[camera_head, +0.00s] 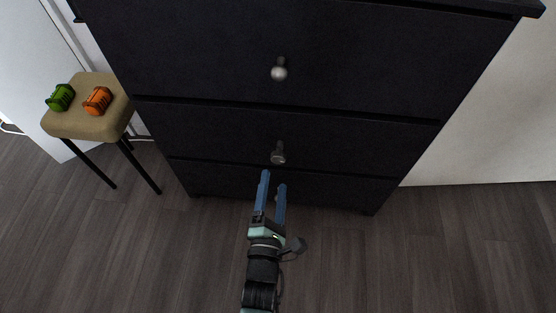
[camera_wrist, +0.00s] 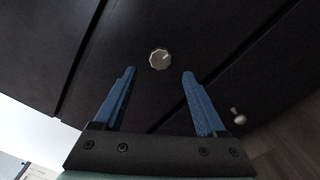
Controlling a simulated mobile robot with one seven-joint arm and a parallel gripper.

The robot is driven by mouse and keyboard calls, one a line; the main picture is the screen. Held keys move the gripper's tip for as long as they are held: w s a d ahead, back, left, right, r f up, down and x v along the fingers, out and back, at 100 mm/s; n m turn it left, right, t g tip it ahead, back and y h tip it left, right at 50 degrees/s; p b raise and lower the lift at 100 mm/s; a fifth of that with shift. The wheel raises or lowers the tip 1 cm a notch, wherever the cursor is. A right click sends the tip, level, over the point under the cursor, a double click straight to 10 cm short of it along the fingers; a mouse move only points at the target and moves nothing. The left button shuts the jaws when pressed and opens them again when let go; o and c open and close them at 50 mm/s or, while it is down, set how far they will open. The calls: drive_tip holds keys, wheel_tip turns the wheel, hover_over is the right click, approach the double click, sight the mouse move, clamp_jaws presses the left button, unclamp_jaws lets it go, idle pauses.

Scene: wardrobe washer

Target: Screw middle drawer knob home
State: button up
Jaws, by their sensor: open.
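The middle drawer knob (camera_head: 278,155) is a small dark-grey knob at the centre of the dresser's middle drawer (camera_head: 345,137). In the wrist view the knob (camera_wrist: 160,59) shows face-on as a pale, faceted disc with a mark on it. My gripper (camera_head: 273,179) is open and empty, with its blue fingers pointing at the dresser just below the knob in the head view. In the wrist view the knob appears centred between and just beyond the two fingertips (camera_wrist: 159,71), with no contact visible. How far the knob stands off the drawer face is unclear.
The top drawer has a rounded grey knob (camera_head: 279,69). Another knob (camera_wrist: 237,117) shows beside the right finger in the wrist view. A padded stool (camera_head: 84,124) at left holds a green object (camera_head: 60,97) and an orange object (camera_head: 97,100). Wooden floor (camera_head: 420,260) is clear at right.

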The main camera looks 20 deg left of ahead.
sight(278, 161)
drive_tip(key=b+x, duration=0.2)
drive_tip(key=x, duration=0.6)
drive_tip(key=shift+w, duration=0.1)
clamp_jaws()
